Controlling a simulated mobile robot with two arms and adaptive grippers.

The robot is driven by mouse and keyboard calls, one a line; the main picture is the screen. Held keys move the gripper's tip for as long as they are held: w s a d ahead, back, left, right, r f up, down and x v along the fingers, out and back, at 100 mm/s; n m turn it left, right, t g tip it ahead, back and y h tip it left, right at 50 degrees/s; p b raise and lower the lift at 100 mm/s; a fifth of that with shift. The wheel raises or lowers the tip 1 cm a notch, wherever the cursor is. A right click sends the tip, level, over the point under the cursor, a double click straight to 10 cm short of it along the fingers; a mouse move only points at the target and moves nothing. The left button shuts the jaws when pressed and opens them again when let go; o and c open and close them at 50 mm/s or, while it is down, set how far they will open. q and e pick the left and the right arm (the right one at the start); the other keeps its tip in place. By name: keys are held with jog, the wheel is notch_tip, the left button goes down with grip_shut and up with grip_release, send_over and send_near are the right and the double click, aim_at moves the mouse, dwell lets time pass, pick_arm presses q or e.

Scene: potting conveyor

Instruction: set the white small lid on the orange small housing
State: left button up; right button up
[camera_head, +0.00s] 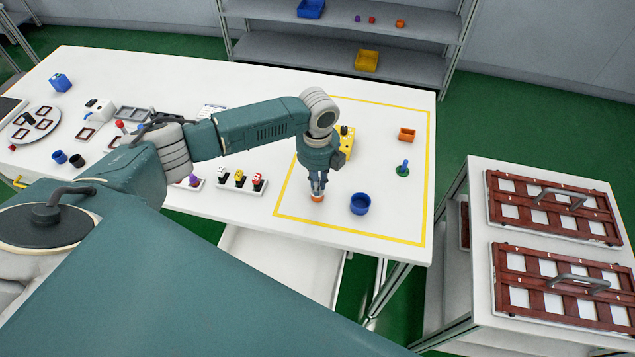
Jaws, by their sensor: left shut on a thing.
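My left gripper (317,190) points straight down inside the yellow outline, near the table's front edge. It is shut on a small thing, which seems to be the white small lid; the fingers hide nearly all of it. The orange small housing (317,198) shows as a small round orange piece directly under the fingertips. I cannot tell whether the lid touches it or is level on it. My right gripper is not in view.
A blue round cup (360,204) stands just right of the gripper. Behind are a green disc with a blue peg (403,170), an orange box (407,134) and a yellow block (346,142), partly hidden by my arm. White strips with coloured pieces (240,183) lie left.

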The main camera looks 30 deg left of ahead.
pick_arm(q)
jog(key=o, duration=0.8)
notch_tip(320, 180, up, 12)
dwell(0.5)
